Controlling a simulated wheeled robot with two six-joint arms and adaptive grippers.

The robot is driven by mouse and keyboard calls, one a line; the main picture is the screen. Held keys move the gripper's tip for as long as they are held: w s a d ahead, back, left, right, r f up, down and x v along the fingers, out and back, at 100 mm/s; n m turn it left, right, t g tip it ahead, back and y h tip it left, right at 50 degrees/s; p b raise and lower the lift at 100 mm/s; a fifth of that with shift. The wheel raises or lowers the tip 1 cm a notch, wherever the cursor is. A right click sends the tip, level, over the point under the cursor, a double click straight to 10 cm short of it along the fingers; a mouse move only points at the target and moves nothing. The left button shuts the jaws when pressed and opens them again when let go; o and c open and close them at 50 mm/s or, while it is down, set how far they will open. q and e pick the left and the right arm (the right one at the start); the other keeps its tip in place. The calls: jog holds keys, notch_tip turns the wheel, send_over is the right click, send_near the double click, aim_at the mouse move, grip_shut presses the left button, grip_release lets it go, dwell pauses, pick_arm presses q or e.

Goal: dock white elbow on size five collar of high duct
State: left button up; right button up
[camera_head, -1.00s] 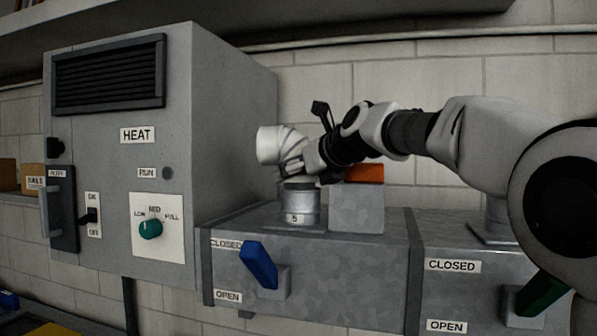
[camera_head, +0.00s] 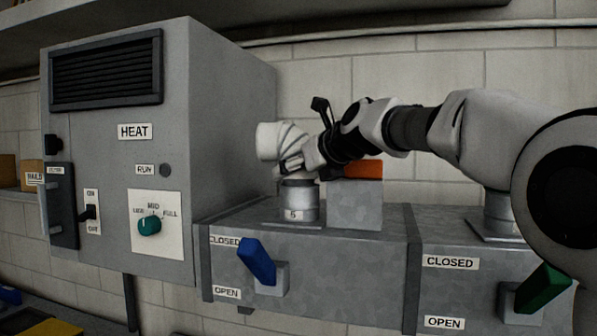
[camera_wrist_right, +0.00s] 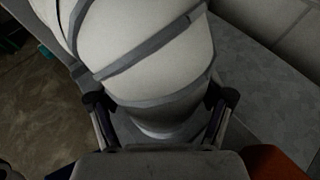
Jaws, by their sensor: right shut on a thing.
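The white elbow (camera_head: 276,141) has grey bands, and its open mouth points left in the head view. My right gripper (camera_head: 297,165) is shut on its lower part; the elbow also fills the top of the right wrist view (camera_wrist_right: 140,45), between the fingers. The size five collar (camera_head: 298,204) is a short grey metal stub marked 5 on top of the high duct (camera_head: 330,241). The elbow's lower end is just above the collar or touching it; I cannot tell which. The fingers partly hide that end. My left gripper is out of view.
A grey block (camera_head: 355,204) with an orange top (camera_head: 362,169) stands right of the collar, close to my right gripper. The tall HEAT cabinet (camera_head: 235,110) is close on the left. A blue lever (camera_head: 257,262) and a green lever (camera_head: 543,289) are on the duct fronts.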

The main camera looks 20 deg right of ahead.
jog(key=shift+r, duration=0.1)
dwell(0.3)
jog(key=shift+f, duration=0.6)
jog(key=o, duration=1.4)
jog(key=shift+o, duration=0.2)
jog(key=shift+s, duration=0.1)
